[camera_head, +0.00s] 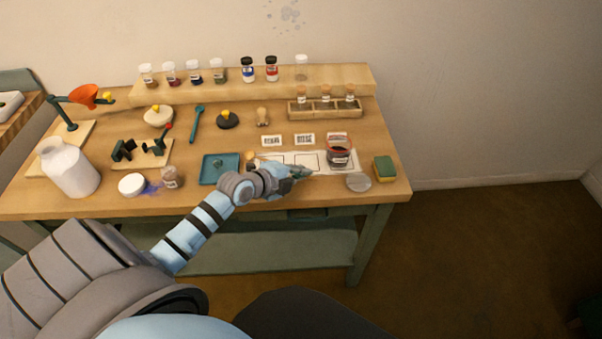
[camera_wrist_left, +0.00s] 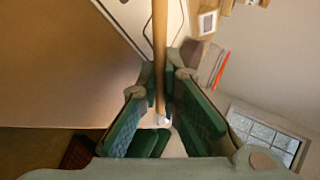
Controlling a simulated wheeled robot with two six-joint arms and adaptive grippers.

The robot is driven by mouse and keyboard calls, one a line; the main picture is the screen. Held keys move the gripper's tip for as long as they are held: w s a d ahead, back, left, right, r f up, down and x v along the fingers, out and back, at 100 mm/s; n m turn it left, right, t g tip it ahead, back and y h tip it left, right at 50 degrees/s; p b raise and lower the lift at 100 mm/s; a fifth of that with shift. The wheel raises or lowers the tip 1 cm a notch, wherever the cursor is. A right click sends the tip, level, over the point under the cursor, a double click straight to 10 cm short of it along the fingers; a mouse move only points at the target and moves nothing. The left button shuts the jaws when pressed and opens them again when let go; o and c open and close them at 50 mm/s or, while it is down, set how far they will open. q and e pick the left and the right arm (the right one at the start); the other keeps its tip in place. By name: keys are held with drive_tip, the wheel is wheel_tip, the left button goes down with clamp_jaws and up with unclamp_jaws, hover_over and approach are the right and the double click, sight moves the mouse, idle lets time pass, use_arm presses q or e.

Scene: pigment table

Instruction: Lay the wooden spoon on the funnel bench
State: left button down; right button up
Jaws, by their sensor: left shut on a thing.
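My left gripper (camera_head: 301,171) is over the right part of the table, by the white sheet and near its front edge. In the left wrist view its green fingers (camera_wrist_left: 162,88) are shut on a slim wooden shaft, the wooden spoon (camera_wrist_left: 160,35), which runs up out of the picture. The spoon's bowl is not clear in either view, and in the head view the gripper and arm largely hide the spoon. The funnel bench (camera_head: 73,137) is a pale board at the table's left, with a dark stand holding an orange funnel (camera_head: 84,95). My right gripper is not seen.
A white jug (camera_head: 68,168) stands just in front of the funnel bench. A blue tray (camera_head: 219,169) lies beside my forearm. A jar of dark red (camera_head: 339,157) stands right of the gripper, with a sponge (camera_head: 385,169) beyond. Jars line the back shelf (camera_head: 180,88).

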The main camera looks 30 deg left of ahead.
use_arm(q)
drive_tip(key=shift+r, duration=0.1)
drive_tip(key=c, duration=1.7)
unclamp_jaws()
drive_tip(key=v, duration=1.1)
drive_tip(key=shift+a, duration=0.2)
drive_tip(key=shift+s+d+r, duration=0.1)
drive_tip(key=shift+s+r, duration=0.15)
drive_tip(key=shift+s, duration=0.15)
drive_tip(key=shift+f, duration=0.1)
